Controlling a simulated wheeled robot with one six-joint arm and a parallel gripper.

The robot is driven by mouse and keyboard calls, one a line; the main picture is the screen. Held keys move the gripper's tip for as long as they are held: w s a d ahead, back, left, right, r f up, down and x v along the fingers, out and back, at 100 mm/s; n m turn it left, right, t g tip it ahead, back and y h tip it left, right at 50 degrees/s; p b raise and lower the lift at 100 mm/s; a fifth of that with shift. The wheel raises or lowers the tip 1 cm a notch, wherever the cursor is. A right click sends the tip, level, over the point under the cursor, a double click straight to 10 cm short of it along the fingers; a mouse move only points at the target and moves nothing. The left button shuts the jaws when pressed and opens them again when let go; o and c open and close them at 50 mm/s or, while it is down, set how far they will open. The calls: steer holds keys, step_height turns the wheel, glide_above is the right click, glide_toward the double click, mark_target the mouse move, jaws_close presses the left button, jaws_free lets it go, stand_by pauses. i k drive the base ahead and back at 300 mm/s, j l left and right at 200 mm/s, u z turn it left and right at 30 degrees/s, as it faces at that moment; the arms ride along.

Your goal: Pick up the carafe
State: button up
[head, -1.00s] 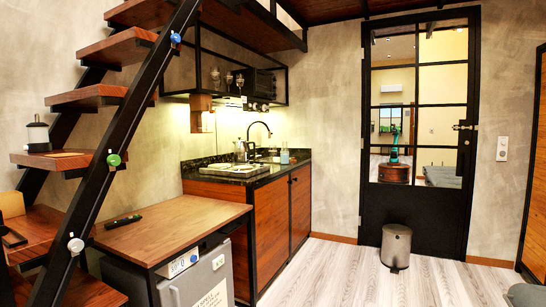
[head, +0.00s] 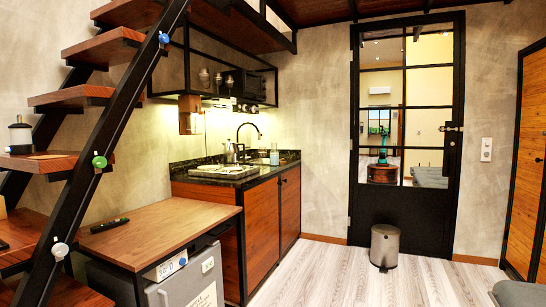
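A silver pot with a handle (head: 230,153) stands on the dark kitchen counter (head: 222,179) beside the sink, small and far off. A small clear bottle-like vessel (head: 274,157) stands to its right on the same counter. A dark cylindrical pot with a knob on top (head: 20,138) stands on a stair step at the far left. I cannot tell for certain which of these is the carafe. My gripper is not in view.
A wooden staircase with a black stringer (head: 125,120) fills the left. A wooden table top (head: 160,229) over a small fridge (head: 195,285) stands before the counter. A grey bin (head: 384,247) stands by the glazed door (head: 405,225). The pale floor (head: 340,280) between is largely clear.

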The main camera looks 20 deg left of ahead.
mark_target(274, 155)
steer(key=i+u, duration=0.35)
steer(key=i, duration=4.2)
steer(key=i+j+z, duration=0.15)
steer(key=i, duration=0.4)
steer(key=i+j, duration=0.1)
steer(key=i, duration=0.4)
steer(key=i+z, duration=0.2)
